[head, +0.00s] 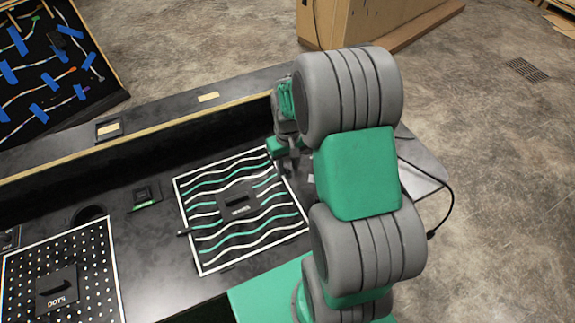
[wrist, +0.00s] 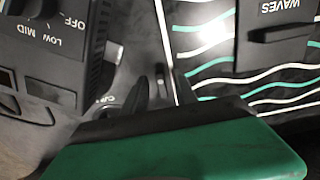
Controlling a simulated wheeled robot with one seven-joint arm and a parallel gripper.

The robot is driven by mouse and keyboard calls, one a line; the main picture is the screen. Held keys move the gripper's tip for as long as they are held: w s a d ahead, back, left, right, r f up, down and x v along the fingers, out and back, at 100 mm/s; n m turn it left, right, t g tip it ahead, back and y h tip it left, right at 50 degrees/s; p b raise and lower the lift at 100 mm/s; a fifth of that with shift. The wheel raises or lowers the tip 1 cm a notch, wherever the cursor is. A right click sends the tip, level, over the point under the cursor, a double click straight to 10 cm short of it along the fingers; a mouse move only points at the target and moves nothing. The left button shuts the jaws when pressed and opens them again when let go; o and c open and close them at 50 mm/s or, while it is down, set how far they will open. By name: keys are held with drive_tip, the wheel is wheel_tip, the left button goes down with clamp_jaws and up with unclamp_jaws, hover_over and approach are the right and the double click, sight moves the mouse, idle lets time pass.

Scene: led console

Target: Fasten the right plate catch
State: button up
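The waves plate (head: 236,232) is a black panel with white and green wavy lines and a white border, lying on the console. It also shows at the right of the wrist view (wrist: 215,68). A small dark catch (head: 184,232) sits at its left edge. My gripper (head: 288,166) is low over the plate's right edge. In the wrist view its two dark fingers (wrist: 161,88) stand apart. A small grey peg-like piece (wrist: 159,72), probably the right catch, shows between them beside the white border. I cannot tell whether they touch it. The right catch is hidden by my arm in the head view.
A black dial box marked OFF, LOW and MID (wrist: 52,45) stands close at the left of the wrist view. The dots plate (head: 88,262) lies at the console's left. A raised rear ledge (head: 165,125) runs behind the plates. A cable (head: 450,205) hangs at right.

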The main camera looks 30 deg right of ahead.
drive_tip(key=shift+f, duration=0.3)
drive_tip(key=shift+c, duration=0.4)
clamp_jaws()
